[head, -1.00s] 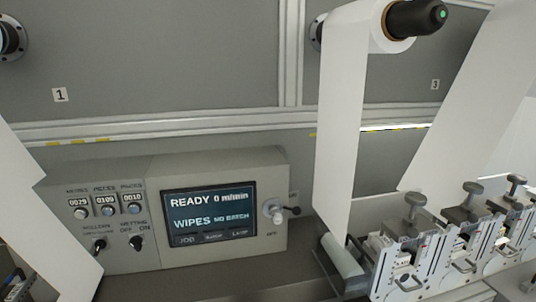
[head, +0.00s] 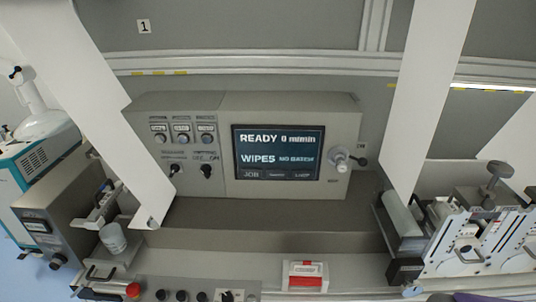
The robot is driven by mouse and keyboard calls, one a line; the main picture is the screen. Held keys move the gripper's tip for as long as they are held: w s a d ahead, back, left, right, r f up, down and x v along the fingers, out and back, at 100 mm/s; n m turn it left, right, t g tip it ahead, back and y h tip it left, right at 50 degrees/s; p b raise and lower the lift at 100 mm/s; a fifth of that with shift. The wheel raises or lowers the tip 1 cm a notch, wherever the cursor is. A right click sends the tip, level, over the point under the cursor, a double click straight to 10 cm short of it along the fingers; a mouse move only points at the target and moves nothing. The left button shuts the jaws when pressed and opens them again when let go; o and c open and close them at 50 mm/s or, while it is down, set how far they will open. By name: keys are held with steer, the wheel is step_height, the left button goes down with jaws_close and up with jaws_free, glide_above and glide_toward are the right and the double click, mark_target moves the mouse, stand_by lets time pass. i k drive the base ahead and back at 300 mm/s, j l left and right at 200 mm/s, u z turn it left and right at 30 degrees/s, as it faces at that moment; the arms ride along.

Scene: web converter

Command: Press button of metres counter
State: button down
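The leftmost counter (head: 158,127), whose label is too small to read now but looked like metres a second ago, sits at the upper left of the grey control panel (head: 290,103) in the head view. Its round button (head: 160,138) is just below the display. Two similar counters, the middle one (head: 181,127) and the right one (head: 205,127), stand beside it, each with a button below. The digits are too small to read. A hanging white web (head: 120,110) passes close to the left of the metres counter. My gripper is not in view.
A screen (head: 278,153) reads READY 0 m/min, WIPES, NO BATCH. Another white web (head: 425,90) hangs at right. A red-and-white box (head: 305,275) lies in front.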

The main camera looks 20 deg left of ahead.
mark_target(160, 138)
steer(key=u, duration=1.55)
